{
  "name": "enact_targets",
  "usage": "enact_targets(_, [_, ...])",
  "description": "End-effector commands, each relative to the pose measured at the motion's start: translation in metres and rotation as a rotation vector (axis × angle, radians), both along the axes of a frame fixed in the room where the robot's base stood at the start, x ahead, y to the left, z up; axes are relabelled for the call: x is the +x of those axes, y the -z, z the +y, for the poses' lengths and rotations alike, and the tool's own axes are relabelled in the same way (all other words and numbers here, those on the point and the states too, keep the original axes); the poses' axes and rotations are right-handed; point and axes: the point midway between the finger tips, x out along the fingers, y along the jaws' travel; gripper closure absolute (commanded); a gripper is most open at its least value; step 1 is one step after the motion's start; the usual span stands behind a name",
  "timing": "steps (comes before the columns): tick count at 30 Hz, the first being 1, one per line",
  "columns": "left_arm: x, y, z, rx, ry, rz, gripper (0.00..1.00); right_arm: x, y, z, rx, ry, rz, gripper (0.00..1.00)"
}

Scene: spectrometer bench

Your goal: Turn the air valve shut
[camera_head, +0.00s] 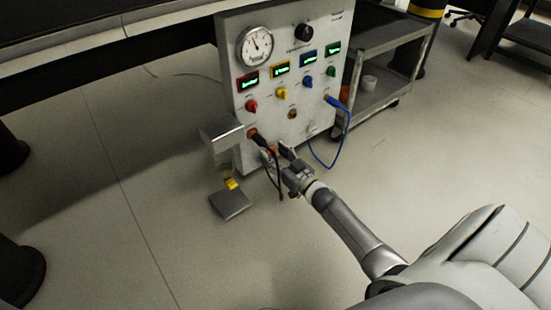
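A pale upright panel (313,106) stands at the table's end. It carries a red knob (251,106), a yellow knob (282,93), a blue knob (308,82) and a green knob (331,71), each below a small lit display. A black knob (304,33) sits higher, right of a round gauge (256,45). The labels are too small to read, so I cannot tell which is the air valve. My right gripper (280,150) is at the panel's lower part, beside dark cables, below the coloured knobs. Its fingertips are partly obscured. My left gripper is not in view.
A blue cable (347,122) loops from the panel's right side. A metal bracket-like stand (222,137) with a square foot (231,203) is left of my gripper. A grey cart (385,60) stands behind on the right. The floor (130,200) at left is mostly clear.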

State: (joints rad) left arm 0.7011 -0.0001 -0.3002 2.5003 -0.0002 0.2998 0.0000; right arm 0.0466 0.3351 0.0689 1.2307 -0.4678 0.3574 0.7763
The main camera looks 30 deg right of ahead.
Motion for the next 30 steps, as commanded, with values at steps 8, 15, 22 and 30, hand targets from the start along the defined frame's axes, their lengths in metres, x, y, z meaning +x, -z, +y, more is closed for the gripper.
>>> enact_targets(8, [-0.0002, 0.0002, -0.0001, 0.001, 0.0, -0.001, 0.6, 0.0009, -0.0003, 0.0, 0.0, 0.0, 0.0, 0.49])
enact_targets(15, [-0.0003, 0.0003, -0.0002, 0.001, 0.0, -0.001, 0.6, 0.0008, -0.0003, 0.0, 0.0, 0.0, 0.0, 0.8])
enact_targets(22, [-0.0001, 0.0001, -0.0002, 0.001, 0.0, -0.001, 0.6, 0.0008, -0.0004, 0.0001, -0.003, 0.0, 0.0, 0.94])
enact_targets(30, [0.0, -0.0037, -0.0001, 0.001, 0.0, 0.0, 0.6, 0.0008, -0.0012, 0.0005, -0.076, 0.001, -0.006, 0.94])
